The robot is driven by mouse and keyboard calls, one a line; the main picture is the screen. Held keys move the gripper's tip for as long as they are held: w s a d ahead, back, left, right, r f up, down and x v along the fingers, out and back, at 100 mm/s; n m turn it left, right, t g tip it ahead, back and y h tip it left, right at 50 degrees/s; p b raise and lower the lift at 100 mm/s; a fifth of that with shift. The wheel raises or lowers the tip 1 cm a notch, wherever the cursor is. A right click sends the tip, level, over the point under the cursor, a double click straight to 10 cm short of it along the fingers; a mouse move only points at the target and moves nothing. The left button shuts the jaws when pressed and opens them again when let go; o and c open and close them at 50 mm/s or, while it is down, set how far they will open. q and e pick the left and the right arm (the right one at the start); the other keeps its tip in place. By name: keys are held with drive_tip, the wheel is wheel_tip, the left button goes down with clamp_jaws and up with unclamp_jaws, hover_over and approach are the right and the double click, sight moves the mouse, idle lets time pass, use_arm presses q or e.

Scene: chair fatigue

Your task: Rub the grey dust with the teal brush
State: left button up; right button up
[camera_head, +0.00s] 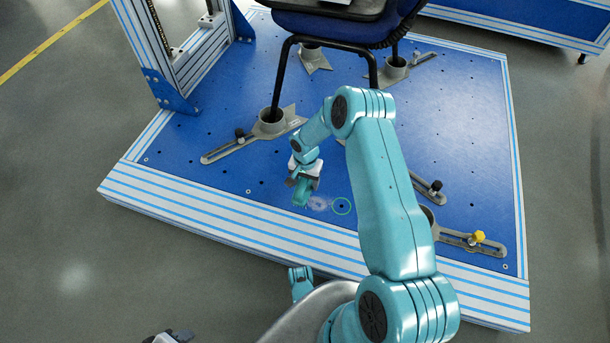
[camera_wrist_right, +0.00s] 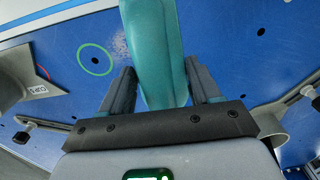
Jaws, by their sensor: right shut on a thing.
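My right gripper (camera_head: 304,178) is shut on the teal brush (camera_head: 301,194). It holds the brush low over the blue platform, near its front edge. In the right wrist view the brush (camera_wrist_right: 155,45) sits between the two dark fingers and runs away from the camera. The grey dust (camera_head: 320,204) is a small pale smudge on the blue surface, just right of the brush. In the right wrist view the dust (camera_wrist_right: 120,42) shows just left of the brush. Whether the brush touches the surface is unclear.
A thin green ring (camera_head: 341,206) circles a dark hole beside the dust. Grey slotted clamps (camera_head: 225,151) hold the legs of a chair (camera_head: 335,30) behind the gripper. A yellow knob (camera_head: 479,236) tops a clamp at right.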

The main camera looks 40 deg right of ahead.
drive_tip(key=shift+r+p, duration=0.35)
drive_tip(key=shift+r, duration=0.65)
drive_tip(key=shift+w+r, duration=0.1)
drive_tip(key=shift+r, duration=0.05)
